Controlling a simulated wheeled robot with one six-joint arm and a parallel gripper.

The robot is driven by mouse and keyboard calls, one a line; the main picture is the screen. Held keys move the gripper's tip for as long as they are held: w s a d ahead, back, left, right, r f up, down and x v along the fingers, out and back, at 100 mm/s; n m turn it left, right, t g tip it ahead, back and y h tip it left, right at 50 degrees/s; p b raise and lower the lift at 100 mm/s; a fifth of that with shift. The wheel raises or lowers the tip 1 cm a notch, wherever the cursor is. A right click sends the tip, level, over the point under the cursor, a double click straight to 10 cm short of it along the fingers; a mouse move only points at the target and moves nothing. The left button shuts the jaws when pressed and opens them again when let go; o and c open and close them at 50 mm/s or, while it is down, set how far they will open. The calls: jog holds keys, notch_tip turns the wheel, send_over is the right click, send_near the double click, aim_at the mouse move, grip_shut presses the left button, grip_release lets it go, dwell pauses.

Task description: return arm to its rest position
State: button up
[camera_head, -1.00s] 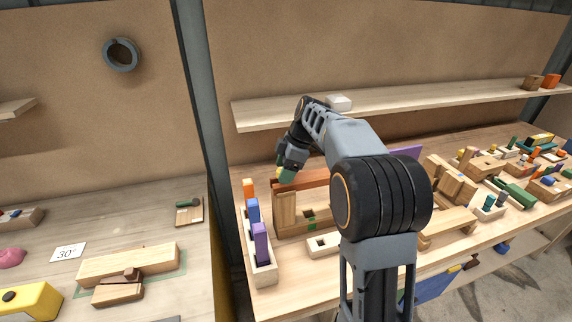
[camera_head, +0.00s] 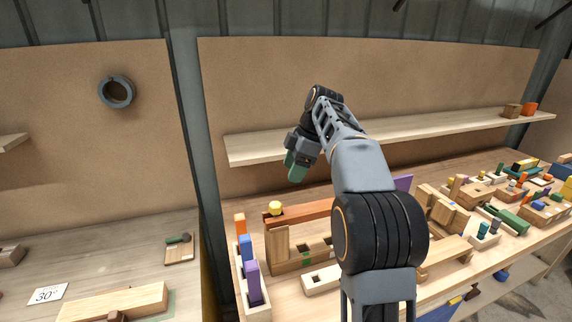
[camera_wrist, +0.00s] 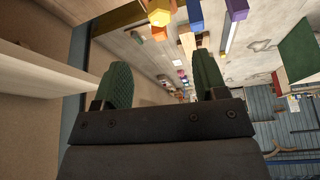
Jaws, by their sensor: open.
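My gripper (camera_head: 296,166) hangs above the back of the bench, in front of the brown back panel. Its green fingers (camera_wrist: 163,72) are apart and empty in the wrist view. A yellow hexagonal piece (camera_head: 275,208) sits on the left end of a reddish-brown bar (camera_head: 308,212) across a wooden frame, below and left of the fingers. The yellow piece also shows at the top of the wrist view (camera_wrist: 159,12), apart from the fingers. My arm hides part of the bench behind it.
A shelf (camera_head: 400,128) runs along the panel, behind my arm. A wooden rack (camera_head: 258,312) with orange, blue and purple blocks stands at the front left. Several wooden fixtures and coloured pieces cover the bench's right side (camera_head: 490,205). A grey ring (camera_head: 103,92) hangs on the left panel.

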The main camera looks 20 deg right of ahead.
notch_tip(320, 180, down, 8)
jog(key=s+d+f+m+h, duration=0.1)
jog(key=s+m+h, duration=0.1)
jog(key=m, duration=0.9)
jog(key=s+a+f+m+t+h, duration=0.1)
jog(key=s+a+f+m, duration=0.1)
jog(key=s, duration=0.8)
jog(key=s+a+f+m+t+h, duration=0.1)
jog(key=s+a+f+m+t, duration=0.1)
jog(key=s, duration=0.8)
jog(key=shift+s+a+f+m+h, duration=0.15)
jog(key=shift+a+f+m+h, duration=0.25)
jog(key=shift+a+f, duration=0.75)
